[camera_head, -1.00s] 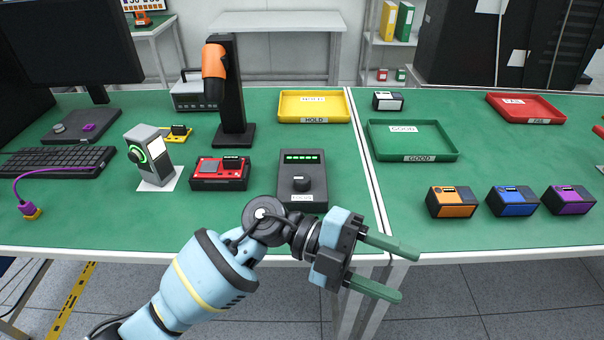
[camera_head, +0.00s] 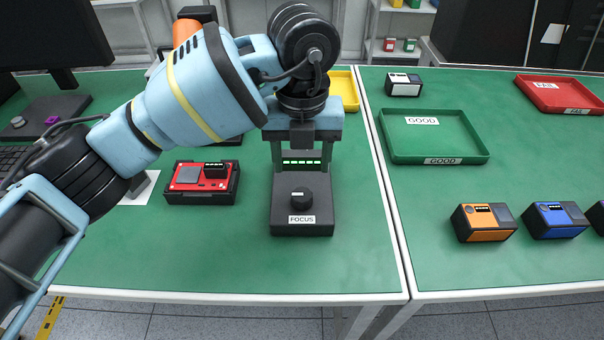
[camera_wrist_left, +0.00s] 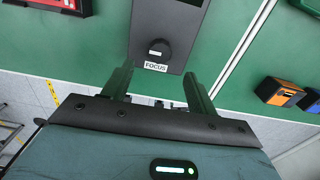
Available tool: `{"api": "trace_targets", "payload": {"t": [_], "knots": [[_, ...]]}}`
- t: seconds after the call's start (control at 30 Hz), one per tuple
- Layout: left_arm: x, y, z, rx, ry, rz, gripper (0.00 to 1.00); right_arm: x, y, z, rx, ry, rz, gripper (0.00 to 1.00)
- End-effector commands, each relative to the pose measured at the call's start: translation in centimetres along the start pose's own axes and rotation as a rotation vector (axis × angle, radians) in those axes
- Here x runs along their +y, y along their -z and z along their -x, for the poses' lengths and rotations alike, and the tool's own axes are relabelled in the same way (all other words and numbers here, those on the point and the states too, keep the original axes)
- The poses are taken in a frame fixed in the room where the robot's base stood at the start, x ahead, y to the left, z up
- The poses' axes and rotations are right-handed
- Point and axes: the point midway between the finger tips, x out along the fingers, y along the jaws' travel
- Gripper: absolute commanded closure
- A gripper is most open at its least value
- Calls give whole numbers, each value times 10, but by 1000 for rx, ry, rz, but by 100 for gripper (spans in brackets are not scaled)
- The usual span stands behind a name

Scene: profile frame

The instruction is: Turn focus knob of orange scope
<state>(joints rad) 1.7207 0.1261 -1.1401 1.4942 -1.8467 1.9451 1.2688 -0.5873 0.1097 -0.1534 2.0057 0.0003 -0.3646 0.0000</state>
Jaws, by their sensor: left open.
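The orange scope (camera_head: 186,31) stands at the back left, mostly hidden behind my left arm. In front is a dark box (camera_head: 318,222) labelled FOCUS with a round black knob (camera_head: 301,194) and a row of green lights. My left gripper (camera_head: 303,164) points down over the back part of this box, open and empty, its fingers to either side of the lights. In the left wrist view, the knob (camera_wrist_left: 160,48) shows beyond and between the two open fingers (camera_wrist_left: 158,72), apart from them. My right gripper is not in view.
A red circuit board in a black tray (camera_head: 202,184) lies left of the box. A green GOOD tray (camera_head: 436,135) and orange (camera_head: 484,222) and blue (camera_head: 556,220) devices are to the right. The green table in front of the box is clear.

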Motion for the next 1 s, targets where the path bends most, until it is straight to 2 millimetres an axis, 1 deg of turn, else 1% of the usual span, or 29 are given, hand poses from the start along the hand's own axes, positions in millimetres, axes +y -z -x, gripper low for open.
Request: {"api": "trace_targets", "payload": {"t": [0.03,0.1,0.2,0.37,0.5,0.6,0.77,1.0], "knots": [[0,0,-1,1,0,0,42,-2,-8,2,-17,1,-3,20],[0,0,-3,2,0,0,42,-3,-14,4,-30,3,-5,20],[0,0,-11,4,0,-1,42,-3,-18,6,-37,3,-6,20],[0,1,-34,6,2,-2,42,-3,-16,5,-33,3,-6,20],[0,1,-55,5,3,-2,42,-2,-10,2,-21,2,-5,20],[0,1,-66,4,2,-1,42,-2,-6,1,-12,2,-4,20],[0,1,-77,3,4,-1,42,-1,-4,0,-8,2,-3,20],[0,0,-78,2,4,-1,42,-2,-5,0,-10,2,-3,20]]}}
